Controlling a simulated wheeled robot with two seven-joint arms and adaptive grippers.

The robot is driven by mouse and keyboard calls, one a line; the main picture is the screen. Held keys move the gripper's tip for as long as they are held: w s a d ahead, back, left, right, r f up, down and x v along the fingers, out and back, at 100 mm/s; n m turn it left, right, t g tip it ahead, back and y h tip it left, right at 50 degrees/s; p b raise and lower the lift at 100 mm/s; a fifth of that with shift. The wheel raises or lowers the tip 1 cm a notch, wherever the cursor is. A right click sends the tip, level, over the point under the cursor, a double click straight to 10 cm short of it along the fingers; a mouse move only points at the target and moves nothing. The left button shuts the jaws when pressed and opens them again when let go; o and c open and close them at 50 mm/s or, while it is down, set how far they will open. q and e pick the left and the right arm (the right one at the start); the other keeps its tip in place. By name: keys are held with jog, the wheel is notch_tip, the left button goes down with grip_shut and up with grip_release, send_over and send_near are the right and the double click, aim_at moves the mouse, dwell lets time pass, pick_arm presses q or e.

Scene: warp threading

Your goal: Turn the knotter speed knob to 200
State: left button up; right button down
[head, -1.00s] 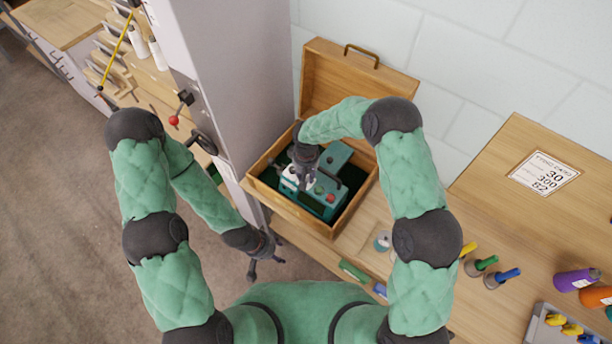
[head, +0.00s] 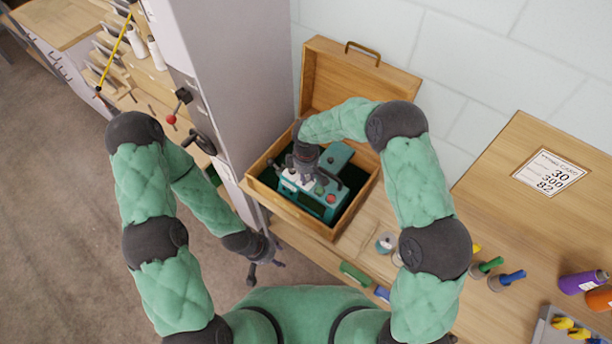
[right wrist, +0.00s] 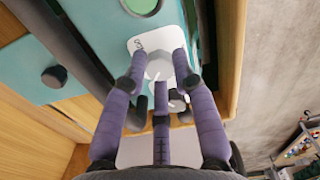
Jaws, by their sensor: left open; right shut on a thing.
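The knotter is a teal machine (head: 337,161) inside an open wooden box. My right gripper (head: 303,182) reaches down onto its front part. In the right wrist view, the gripper's purple fingers (right wrist: 162,60) are shut on a pale grey knob (right wrist: 159,69), one finger on each side. The knob sits on a white dial plate (right wrist: 146,43); its markings are too small and too covered to read. My left gripper (head: 265,273) is open and empty, hanging low over the floor in front of the bench.
The wooden box (head: 262,193) has its lid raised behind. A grey column (head: 237,75) stands left of it. A card (head: 548,172) with printed numbers lies on the right wooden surface. Green- and blue-handled tools (head: 507,280) and purple and orange spools (head: 580,282) are at right.

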jog(key=shift+n, duration=0.3)
jog(key=c, duration=1.3)
grip_release()
jog(key=shift+o, duration=0.2)
notch_tip(320, 180, up, 12)
